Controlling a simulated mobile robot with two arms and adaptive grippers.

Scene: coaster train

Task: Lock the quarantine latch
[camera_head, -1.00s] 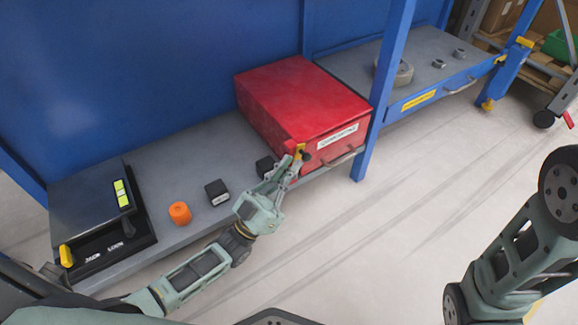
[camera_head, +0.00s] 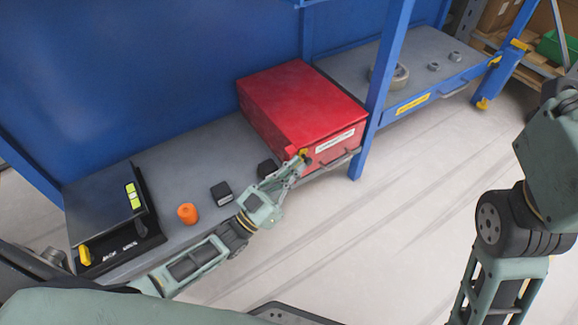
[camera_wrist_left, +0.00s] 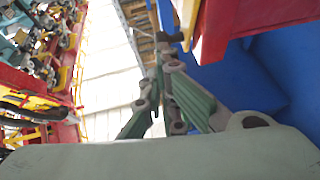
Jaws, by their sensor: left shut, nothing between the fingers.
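The red quarantine box (camera_head: 300,100) stands on the grey shelf with its lid down. A white label (camera_head: 335,140) and a handle are on its front. The small yellow latch (camera_head: 304,153) is at the front left corner of the box. My left gripper (camera_head: 298,164) is shut and empty, its fingertips right at the latch; whether they touch it I cannot tell. In the left wrist view, the shut fingers (camera_wrist_left: 165,60) point up beside the red box (camera_wrist_left: 255,18). The latch is not clear there. My right gripper is out of view.
On the grey shelf (camera_head: 185,165) are an orange piece (camera_head: 187,213), black blocks (camera_head: 221,193) and a black case (camera_head: 105,215) on the left. A blue post (camera_head: 382,95) stands just right of the box. The floor in front is clear.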

